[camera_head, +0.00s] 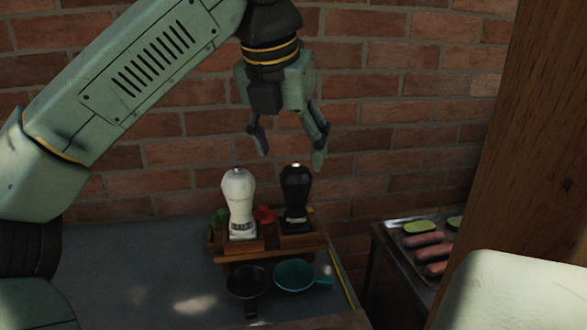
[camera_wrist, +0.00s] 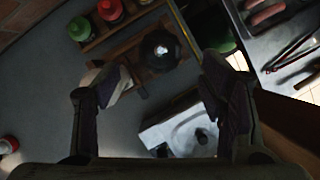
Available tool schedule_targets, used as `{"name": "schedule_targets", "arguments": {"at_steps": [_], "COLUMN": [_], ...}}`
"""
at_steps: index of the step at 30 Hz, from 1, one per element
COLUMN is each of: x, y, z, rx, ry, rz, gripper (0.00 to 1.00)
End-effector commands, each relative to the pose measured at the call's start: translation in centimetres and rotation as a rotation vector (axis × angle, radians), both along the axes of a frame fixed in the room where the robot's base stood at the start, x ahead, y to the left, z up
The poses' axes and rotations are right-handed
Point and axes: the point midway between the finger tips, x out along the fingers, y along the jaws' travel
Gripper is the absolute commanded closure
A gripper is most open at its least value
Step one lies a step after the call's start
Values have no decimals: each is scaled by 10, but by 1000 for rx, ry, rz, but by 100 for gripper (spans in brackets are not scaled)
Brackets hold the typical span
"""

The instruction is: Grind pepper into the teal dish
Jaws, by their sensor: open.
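The black mill (camera_head: 296,196), likely the pepper one, stands upright in the right side of a wooden rack (camera_head: 262,252). A white mill (camera_head: 239,200) with a dark label stands upright at its left. The teal dish (camera_head: 294,275) sits on the table in front of the rack, its handle pointing right. My gripper (camera_head: 290,153) is open and empty, pointing down above the black mill. In the wrist view, the black mill (camera_wrist: 160,50) shows from above, beyond and between my open fingers (camera_wrist: 165,80). The white mill is partly hidden behind the left finger there. I cannot make out the teal dish there.
A black dish (camera_head: 248,281) lies left of the teal one. Red (camera_wrist: 110,10) and green (camera_wrist: 79,28) capped bottles stand behind the mills. A metal tray with sausages (camera_head: 428,246) is at the right, with tongs (camera_wrist: 293,50). A brick wall rises behind; a wooden post (camera_head: 520,130) stands right.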

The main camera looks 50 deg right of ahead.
Motion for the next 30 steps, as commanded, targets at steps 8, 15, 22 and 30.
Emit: {"name": "schedule_targets", "arguments": {"at_steps": [8, 15, 22, 30], "x": [5, 7, 7, 7], "y": [-17, -22, -22, -22], "z": [-42, -55, -56, -55], "rx": [0, -1, -1, 0], "ry": [3, 1, 1, 1], "rz": [-4, -3, -3, -3], "gripper": [36, 36, 36, 54]}}
